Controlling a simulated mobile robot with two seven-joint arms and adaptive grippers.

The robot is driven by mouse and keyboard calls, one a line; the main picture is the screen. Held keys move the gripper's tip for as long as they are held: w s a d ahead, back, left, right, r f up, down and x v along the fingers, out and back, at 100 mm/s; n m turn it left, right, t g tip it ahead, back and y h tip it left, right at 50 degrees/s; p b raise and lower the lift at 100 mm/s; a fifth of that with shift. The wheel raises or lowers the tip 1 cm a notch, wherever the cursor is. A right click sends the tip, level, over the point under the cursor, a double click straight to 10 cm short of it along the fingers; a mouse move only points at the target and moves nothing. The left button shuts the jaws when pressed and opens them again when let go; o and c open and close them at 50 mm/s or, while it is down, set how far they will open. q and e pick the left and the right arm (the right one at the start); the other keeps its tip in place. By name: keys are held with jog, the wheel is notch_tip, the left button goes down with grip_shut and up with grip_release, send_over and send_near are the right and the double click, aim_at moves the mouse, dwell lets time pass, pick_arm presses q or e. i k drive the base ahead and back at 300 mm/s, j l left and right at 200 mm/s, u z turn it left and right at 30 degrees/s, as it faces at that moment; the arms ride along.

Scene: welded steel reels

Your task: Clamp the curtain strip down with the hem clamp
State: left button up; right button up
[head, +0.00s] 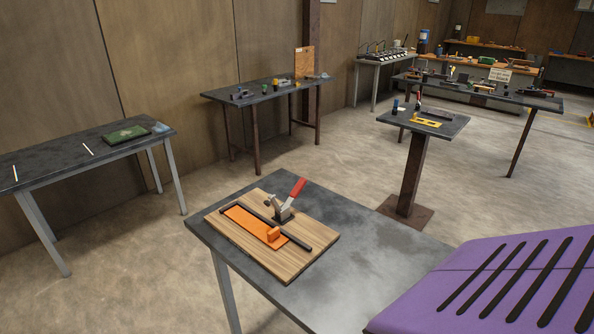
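The hem clamp (284,206) is a grey metal toggle clamp with a red handle, standing at the back edge of the curtain strip. Its handle points up, tilted to the right. The curtain strip (246,219) is flat and orange, lying on a wooden board (232,239) on the near table. A raised orange block (273,235) sits at the strip's front right end. A dark bar runs along the strip's back side. Whether the clamp's arm touches the strip is too small to tell. Neither of my grippers is in view.
A left table (65,160) holds a green board, and a back table (222,94) holds small items. Open concrete floor lies between.

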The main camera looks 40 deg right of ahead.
aim_at(301, 184)
jog(key=i+u, duration=0.5)
jog(key=i, duration=0.9)
jog(key=i+z, duration=0.25)
jog(key=i, duration=0.5)
jog(key=i+j+z, duration=0.2)
jog(key=i, duration=0.6)
jog(key=i+l+z, duration=0.1)
jog(key=i+z, duration=0.75)
jog(key=i+j+z, duration=0.15)
jog(key=z, duration=0.25)
jog(key=i+l+z, duration=0.15)
jog(key=i+z, duration=0.55)
jog(key=i, duration=0.2)
jog(key=i+j+z, duration=0.1)
jog(key=i+z, duration=0.2)
jog(key=i, duration=0.15)
jog(key=i+l+u, duration=0.15)
jog(key=i, duration=1.45)
jog(key=i+z, duration=0.15)
jog(key=z, duration=0.3)
jog(key=i+j+z, duration=0.1)
jog(key=z, duration=0.4)
jog(key=i+j+z, duration=0.1)
jog(key=z, duration=3.2)
